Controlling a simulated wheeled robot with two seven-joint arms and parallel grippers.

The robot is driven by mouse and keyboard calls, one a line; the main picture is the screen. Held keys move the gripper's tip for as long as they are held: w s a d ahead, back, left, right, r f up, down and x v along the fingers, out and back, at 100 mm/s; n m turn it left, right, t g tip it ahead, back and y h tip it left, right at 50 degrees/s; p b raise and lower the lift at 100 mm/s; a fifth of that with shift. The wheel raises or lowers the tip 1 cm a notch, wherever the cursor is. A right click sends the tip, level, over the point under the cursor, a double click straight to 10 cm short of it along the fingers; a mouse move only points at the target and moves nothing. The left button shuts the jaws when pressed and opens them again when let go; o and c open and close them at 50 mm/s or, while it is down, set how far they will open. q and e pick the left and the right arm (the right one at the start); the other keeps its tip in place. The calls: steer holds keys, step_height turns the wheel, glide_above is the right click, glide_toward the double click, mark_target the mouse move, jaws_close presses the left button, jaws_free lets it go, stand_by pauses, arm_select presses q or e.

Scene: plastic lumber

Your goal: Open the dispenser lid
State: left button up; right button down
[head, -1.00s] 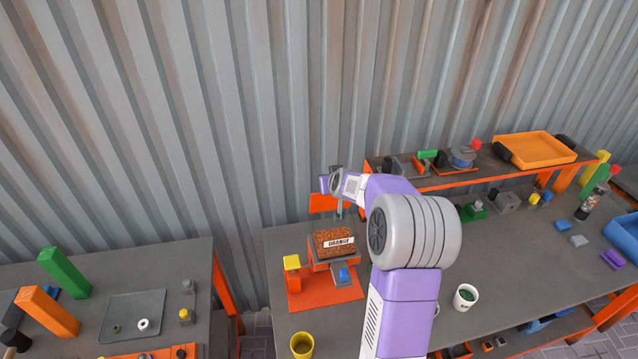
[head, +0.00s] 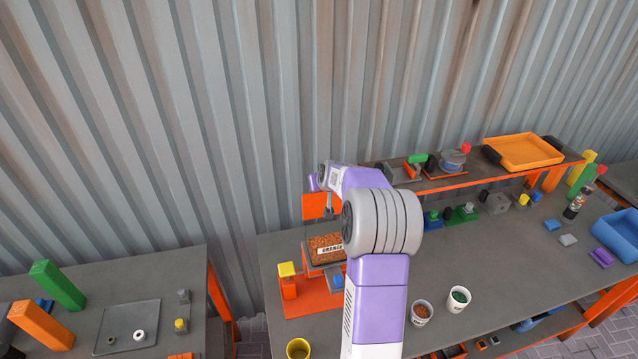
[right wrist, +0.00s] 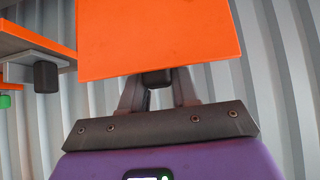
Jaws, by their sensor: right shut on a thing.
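The dispenser (head: 326,248) stands on an orange base on the middle table, its open top showing orange-brown granules behind an "ORANGE" label. Its orange lid (head: 315,206) stands raised, roughly upright, at the back of the box. In the right wrist view the lid (right wrist: 160,38) fills the upper middle, with a dark handle (right wrist: 156,78) at its lower edge. My right gripper (right wrist: 157,90) is shut on this handle. In the head view my right gripper (head: 329,210) is at the lid, and my arm covers the dispenser's right side. My left gripper is not in view.
A yellow knob (head: 287,269) stands left of the dispenser. A yellow cup (head: 298,348), a cup of orange granules (head: 421,313) and a cup of green granules (head: 458,299) stand nearer. An orange shelf (head: 470,177) is at back right. The corrugated wall (head: 200,120) is close behind.

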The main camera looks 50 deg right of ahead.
steer(key=shift+s+a+f, duration=0.15)
steer(key=shift+a+f, duration=0.05)
steer(key=shift+f, duration=0.45)
steer(key=c, duration=1.2)
jaws_free()
steer(key=shift+o, duration=1.1)
steer(key=shift+d, duration=0.15)
steer(key=shift+o, duration=0.3)
steer(key=shift+w+d, duration=0.15)
steer(key=shift+w, duration=0.15)
steer(key=shift+s+a+r, duration=0.25)
steer(key=shift+s+r, duration=0.05)
steer(key=shift+r, duration=0.25)
steer(key=p+v, duration=0.2)
steer(key=v, duration=0.4)
steer(key=shift+s+r, duration=0.2)
steer(key=shift+a, duration=0.1)
